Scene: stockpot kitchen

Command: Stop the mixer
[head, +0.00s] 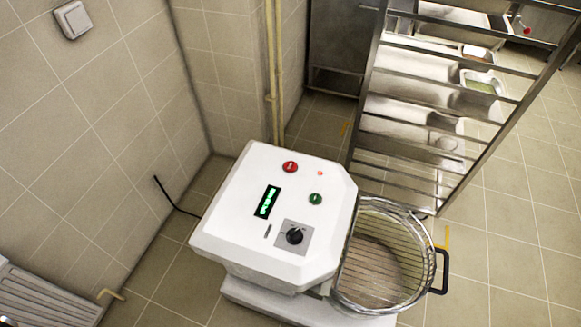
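The mixer (235,225) is a white machine standing on the tiled floor in the middle of the head view. Its top panel has a red button (290,167), a green button (316,199), a small lit red lamp (320,173), a green digital display (267,201) and a black rotary knob (295,236). The display's digits are too small to read surely. A bowl with a wire guard (385,262) sits at the mixer's right side, with a black handle (441,271). Neither of my grippers is in view.
A metal rack (478,162) with trays stands behind and to the right of the mixer. Yellowish pipes (272,75) run down the wall corner behind. A white radiator (40,295) is at lower left. A black cable (172,200) lies left of the mixer. Floor at right is clear.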

